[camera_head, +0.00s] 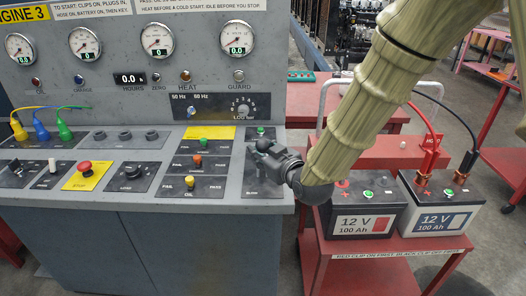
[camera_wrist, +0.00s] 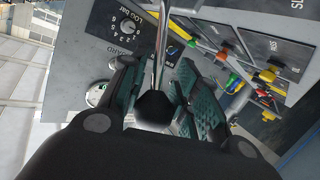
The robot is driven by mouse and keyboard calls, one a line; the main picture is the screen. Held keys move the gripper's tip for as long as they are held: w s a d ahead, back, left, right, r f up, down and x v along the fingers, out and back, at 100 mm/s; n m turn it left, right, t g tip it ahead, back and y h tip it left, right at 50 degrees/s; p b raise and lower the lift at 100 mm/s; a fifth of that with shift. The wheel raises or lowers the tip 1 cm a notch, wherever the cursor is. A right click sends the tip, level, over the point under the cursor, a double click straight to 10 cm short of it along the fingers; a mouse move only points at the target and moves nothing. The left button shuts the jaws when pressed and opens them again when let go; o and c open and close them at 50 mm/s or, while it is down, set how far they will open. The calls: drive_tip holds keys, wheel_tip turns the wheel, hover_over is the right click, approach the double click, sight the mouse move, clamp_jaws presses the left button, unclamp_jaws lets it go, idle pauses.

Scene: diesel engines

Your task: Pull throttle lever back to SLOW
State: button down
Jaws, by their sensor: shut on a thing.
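The throttle lever shows in the wrist view as a metal shaft (camera_wrist: 162,42) with a black knob (camera_wrist: 154,106). My gripper (camera_wrist: 157,82) is shut on the lever, with its green-padded fingers on either side of the knob. In the head view my gripper (camera_head: 266,152) is at the right end of the grey console, above the dark throttle plate (camera_head: 262,181). The gripper hides most of the lever there. Lettering on the plate is too small to read surely in the head view; part of a label shows at the wrist view's top right.
Left of the throttle plate are small coloured levers (camera_head: 190,181) and a red stop button (camera_head: 85,167). A red cart (camera_head: 345,258) with two batteries (camera_head: 370,205) is close on the right.

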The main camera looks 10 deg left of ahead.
drive_tip(key=shift+s+f, duration=0.1)
drive_tip(key=c, duration=1.1)
unclamp_jaws()
drive_tip(key=shift+o, duration=0.2)
drive_tip(key=v, duration=1.2)
drive_tip(key=shift+f, duration=0.1)
